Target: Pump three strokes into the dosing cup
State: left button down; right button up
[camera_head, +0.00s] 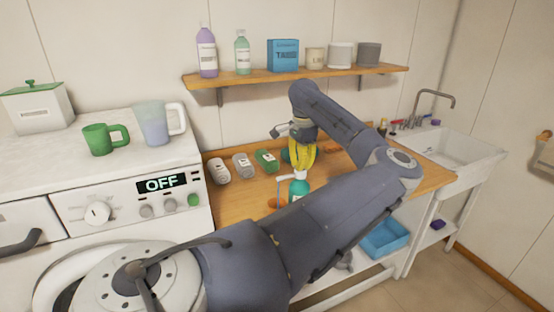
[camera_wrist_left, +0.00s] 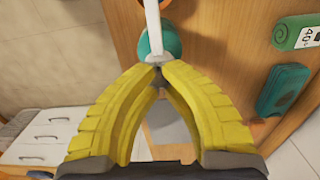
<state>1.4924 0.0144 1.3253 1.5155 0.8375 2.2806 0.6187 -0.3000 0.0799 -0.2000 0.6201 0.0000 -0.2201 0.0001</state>
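A teal pump bottle (camera_head: 299,187) with a white pump head (camera_head: 287,177) stands upright on the wooden counter; the bottle also shows in the left wrist view (camera_wrist_left: 172,42). Its nozzle (camera_wrist_left: 152,18) points left in the head view. A thin blue line, which looks like liquid, runs down from the nozzle toward a small orange cup (camera_head: 275,204), likely the dosing cup, partly hidden by my arm. My left gripper (camera_head: 303,168) points down with its yellow fingertips together, at the top of the pump head. I cannot tell how far the head is pressed. My right gripper is not in view.
A washer (camera_head: 150,205) with a green mug (camera_head: 104,139) and a pitcher (camera_head: 160,123) is at the left. A shelf (camera_head: 250,78) hangs above; a sink (camera_head: 450,145) is at the right.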

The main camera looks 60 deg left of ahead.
pick_arm(q)
jog(key=shift+r, duration=2.5)
jog(key=shift+f, duration=0.25)
jog(key=shift+f, duration=0.35)
jog(key=shift+f, duration=0.35)
jog(key=shift+f, duration=0.4)
jog(key=shift+f, duration=0.35)
